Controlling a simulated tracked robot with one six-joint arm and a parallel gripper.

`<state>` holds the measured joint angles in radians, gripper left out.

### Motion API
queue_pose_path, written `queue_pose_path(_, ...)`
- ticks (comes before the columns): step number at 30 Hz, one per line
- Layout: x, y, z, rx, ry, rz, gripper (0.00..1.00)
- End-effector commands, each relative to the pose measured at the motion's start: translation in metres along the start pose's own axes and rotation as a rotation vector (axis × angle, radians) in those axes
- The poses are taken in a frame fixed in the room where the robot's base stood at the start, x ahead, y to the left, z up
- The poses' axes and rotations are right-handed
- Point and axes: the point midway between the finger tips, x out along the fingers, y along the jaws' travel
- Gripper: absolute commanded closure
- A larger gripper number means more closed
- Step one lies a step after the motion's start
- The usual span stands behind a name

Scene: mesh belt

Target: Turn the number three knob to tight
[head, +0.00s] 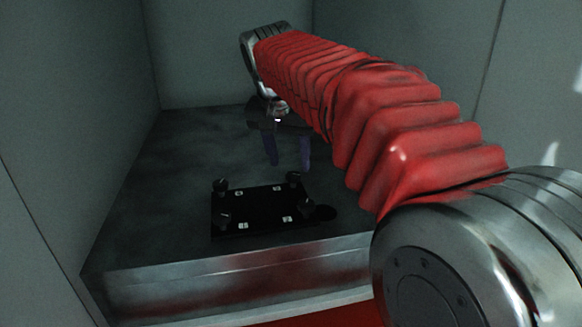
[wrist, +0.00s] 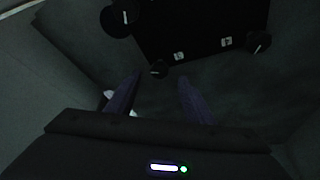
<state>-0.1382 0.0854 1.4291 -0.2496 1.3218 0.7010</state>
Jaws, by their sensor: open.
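A black plate (head: 262,206) lies on the grey bench top, with a dark knob near each corner. The back left knob (head: 220,185), back right knob (head: 293,178) and front left knob (head: 224,218) show in the head view. Small white labels mark the plate; I cannot read which is three. My gripper (head: 288,165) is open and empty, fingers pointing down, just behind and above the back right knob.
A round dark disc (head: 324,212) sits at the plate's right front edge. The bench top (head: 165,160) is bare around the plate. Grey walls (head: 220,60) close in the back and sides.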

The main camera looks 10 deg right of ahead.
Motion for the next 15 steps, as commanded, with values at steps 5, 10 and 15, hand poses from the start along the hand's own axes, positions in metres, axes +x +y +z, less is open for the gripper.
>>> queue_pose_path(5, -0.033, 0.000, 0.000, 0.000, 0.002, -0.002, 0.52)
queue_pose_path(10, -0.062, -0.001, 0.000, 0.000, 0.002, -0.002, 0.52)
queue_pose_path(15, -0.084, 0.000, 0.000, 0.000, 0.001, -0.001, 0.52)
